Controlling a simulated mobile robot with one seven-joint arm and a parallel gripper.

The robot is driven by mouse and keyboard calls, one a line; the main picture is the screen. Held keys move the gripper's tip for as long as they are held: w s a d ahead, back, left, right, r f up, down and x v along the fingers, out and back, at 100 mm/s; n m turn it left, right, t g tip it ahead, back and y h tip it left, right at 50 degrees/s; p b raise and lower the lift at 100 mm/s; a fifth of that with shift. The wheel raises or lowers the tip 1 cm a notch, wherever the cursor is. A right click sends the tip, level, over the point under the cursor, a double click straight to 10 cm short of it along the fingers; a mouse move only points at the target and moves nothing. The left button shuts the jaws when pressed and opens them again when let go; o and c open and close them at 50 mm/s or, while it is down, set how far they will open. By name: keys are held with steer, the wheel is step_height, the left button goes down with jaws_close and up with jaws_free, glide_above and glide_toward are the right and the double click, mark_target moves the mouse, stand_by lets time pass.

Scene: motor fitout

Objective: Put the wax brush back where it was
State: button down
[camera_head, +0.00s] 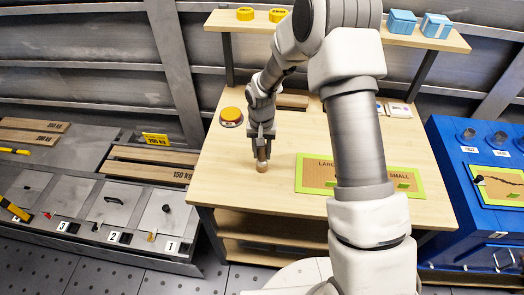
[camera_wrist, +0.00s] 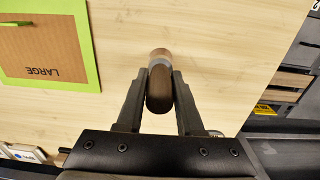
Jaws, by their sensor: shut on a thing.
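My gripper (camera_head: 262,135) points down over the left part of the wooden table. In the wrist view my gripper (camera_wrist: 159,85) is shut on the wax brush (camera_wrist: 160,90), with a finger on each side of it. The brush has a dark brown rounded handle, a grey band and a lighter brown end. In the head view the brush (camera_head: 262,155) shows below the fingers, close to the tabletop. I cannot tell whether it touches the wood.
A green-edged board (camera_head: 316,174) marked LARGE and SMALL lies to the right of my gripper. A round yellow-topped tin (camera_head: 231,116) stands to the left. A shelf (camera_head: 440,40) with blue boxes (camera_head: 402,21) is behind. The tabletop (camera_head: 235,180) near the front left is clear.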

steer(key=shift+f, duration=0.15)
steer(key=c, duration=0.5)
jaws_free()
steer(key=shift+c, duration=0.2)
steer(key=shift+r, duration=0.2)
